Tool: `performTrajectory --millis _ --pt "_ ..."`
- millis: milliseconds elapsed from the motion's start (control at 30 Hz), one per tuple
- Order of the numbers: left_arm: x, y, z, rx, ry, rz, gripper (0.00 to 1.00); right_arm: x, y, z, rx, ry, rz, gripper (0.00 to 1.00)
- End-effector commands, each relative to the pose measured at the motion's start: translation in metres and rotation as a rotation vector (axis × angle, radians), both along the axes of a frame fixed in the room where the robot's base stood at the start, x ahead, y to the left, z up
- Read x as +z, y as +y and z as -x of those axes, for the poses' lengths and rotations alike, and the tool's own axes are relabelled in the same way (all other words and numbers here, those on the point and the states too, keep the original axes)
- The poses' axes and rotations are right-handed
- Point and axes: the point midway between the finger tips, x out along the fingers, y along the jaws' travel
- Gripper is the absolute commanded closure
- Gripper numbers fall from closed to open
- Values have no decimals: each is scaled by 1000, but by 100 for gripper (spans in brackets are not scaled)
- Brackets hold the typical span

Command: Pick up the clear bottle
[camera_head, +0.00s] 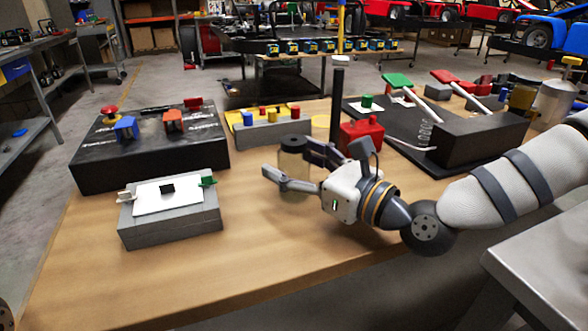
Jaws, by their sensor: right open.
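The clear bottle (294,163) has a dark cap and stands upright on the wooden table, near the middle of the view. My right gripper (287,158) reaches in from the right, open, with one finger on the near side of the bottle and the other at its right, far side. The bottle is between or just beyond the fingers; whether they touch it I cannot tell. The near finger hides part of the bottle's lower body. My left gripper is not in view.
A red container (361,138) stands just behind my right gripper, near a black post (337,105). A grey box (170,222) and a black button box (150,152) are at left. A black board (400,135) with levers lies at right. The front table is clear.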

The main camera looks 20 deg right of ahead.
Motion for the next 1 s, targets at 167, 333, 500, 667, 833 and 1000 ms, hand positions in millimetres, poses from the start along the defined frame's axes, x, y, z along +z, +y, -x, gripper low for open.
performTrajectory --millis 167,333,500,667,833,1000 --pt "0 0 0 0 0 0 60 0 0 0 0 0 0 64" --pt "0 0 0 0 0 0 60 0 0 0 0 0 1 83" --pt "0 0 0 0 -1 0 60 1 0 0 0 -1 0 83" --pt "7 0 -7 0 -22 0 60 32 -1 1 -1 -12 -2 83" --pt "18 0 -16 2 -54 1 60 78 -1 1 -1 -13 -1 83" --pt "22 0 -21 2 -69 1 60 100 0 1 1 -6 0 83"
